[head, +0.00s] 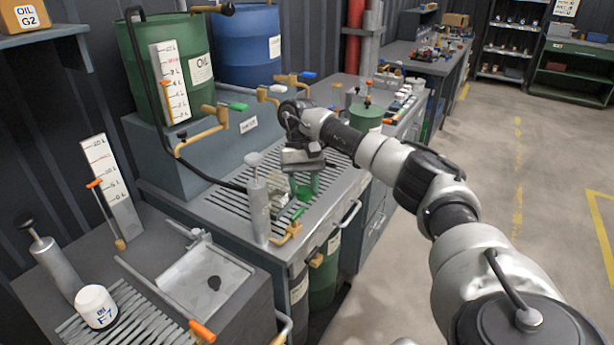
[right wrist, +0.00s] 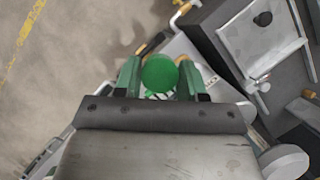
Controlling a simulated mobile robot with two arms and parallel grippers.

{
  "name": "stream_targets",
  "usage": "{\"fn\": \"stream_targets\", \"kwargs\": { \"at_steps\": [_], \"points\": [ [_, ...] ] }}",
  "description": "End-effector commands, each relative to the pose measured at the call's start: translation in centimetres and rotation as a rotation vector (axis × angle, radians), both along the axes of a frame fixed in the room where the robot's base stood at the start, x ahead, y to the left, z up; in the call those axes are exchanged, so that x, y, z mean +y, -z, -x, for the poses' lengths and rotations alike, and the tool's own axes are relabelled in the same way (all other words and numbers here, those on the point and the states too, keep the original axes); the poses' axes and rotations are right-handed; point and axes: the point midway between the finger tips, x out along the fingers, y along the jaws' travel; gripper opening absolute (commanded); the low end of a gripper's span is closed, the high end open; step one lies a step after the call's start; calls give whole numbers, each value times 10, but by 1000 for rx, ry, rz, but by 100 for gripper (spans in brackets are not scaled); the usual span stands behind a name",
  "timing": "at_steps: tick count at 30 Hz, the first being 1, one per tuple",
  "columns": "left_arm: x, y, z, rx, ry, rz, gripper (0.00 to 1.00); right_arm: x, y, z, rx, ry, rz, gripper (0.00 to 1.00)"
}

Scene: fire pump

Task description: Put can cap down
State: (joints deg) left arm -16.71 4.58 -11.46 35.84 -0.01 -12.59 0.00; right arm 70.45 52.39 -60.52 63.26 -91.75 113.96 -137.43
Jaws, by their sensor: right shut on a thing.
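My right gripper (head: 305,188) reaches in from the right in the head view and hangs over the slatted grating of the middle bench. In the right wrist view its two green fingers (right wrist: 160,80) are shut on a round green can cap (right wrist: 159,73). The cap faces the camera between the fingertips. In the head view the cap is hard to tell from the green fingers. A pale, partly hidden object (head: 279,198) stands on the grating just left of the fingers; I cannot tell whether it is the can. My left gripper is not in view.
A grey pump cylinder (head: 258,210) stands on the grating left of my gripper. A green canister (head: 367,118) stands behind it. A green oil drum (head: 187,60) and a blue drum (head: 248,45) are at the back. A white jar (head: 96,307) sits front left.

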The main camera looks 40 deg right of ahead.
Motion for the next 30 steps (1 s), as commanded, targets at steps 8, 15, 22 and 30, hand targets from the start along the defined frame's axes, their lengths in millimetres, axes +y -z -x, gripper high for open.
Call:
{"fn": "stream_targets", "kwargs": {
  "at_steps": [8,15,22,30],
  "points": [
    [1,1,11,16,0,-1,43,74,23,49,2,-179,-2,20],
    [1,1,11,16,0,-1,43,178,51,115,2,-420,-6,20],
    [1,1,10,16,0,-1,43,232,67,149,0,-544,-4,20],
    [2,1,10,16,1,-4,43,236,67,152,-3,-553,2,20]
  ]
}}
